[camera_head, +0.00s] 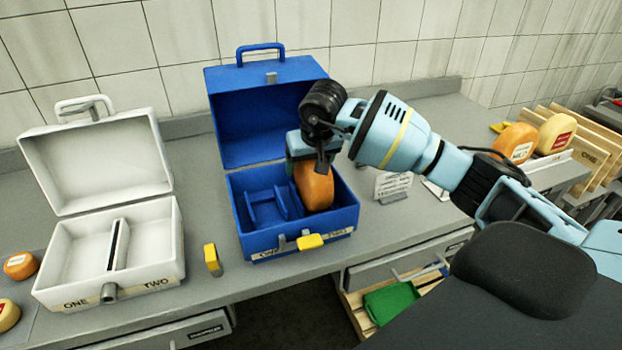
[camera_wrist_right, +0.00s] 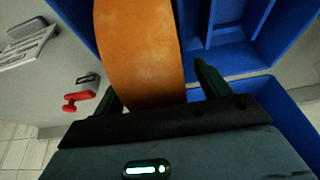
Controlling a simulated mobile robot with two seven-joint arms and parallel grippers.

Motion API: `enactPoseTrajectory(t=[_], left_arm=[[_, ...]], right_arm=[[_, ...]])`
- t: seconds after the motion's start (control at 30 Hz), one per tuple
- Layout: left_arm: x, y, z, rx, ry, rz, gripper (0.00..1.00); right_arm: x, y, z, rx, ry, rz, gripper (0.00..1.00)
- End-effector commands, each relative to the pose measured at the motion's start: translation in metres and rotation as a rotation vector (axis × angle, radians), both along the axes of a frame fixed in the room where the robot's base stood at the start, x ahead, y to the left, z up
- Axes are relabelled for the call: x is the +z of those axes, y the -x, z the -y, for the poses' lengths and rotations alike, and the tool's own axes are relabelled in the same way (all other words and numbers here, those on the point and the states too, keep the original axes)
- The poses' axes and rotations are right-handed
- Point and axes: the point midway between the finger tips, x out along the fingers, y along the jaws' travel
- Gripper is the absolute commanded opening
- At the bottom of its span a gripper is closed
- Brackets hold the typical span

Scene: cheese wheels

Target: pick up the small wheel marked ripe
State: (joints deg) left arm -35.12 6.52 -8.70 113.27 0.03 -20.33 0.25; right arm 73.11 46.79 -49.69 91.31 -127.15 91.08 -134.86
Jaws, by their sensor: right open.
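An orange wheel (camera_head: 315,186) stands on edge in the right compartment, marked TWO, of the open blue case (camera_head: 262,228). No marking shows on the side of it I see. My right gripper (camera_head: 308,166) reaches down over its top. In the right wrist view the open fingers (camera_wrist_right: 155,82) stand on either side of the orange wheel (camera_wrist_right: 140,45); whether they touch it I cannot tell. A small orange wheel (camera_head: 19,265) and a small yellow wheel (camera_head: 8,314) lie at the far left, their labels too small to read. My left gripper is out of view.
An open white case (camera_head: 172,255) stands at the left, its compartments empty. A yellow block (camera_head: 212,259) stands between the cases. Two larger wheels, orange (camera_head: 514,143) and yellow (camera_head: 556,133), stand at the right near wooden boards (camera_head: 592,150). A drawer below holds a green item (camera_head: 390,303).

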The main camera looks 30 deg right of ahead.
Motion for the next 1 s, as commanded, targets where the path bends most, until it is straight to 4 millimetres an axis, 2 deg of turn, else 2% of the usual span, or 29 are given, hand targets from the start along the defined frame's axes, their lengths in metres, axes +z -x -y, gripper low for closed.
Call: enactPoseTrajectory(t=[0.13,0.63,1.0], left_arm=[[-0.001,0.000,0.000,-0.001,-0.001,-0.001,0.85],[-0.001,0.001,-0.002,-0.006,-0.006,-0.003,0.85],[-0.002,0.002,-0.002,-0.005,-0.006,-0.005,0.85]], right_arm=[[0.000,0.000,0.000,0.000,0.000,0.001,0.75],[0.001,0.000,-0.001,0.001,-0.002,0.000,0.10],[0.012,-0.002,-0.001,0.001,-0.003,0.011,0.09]])
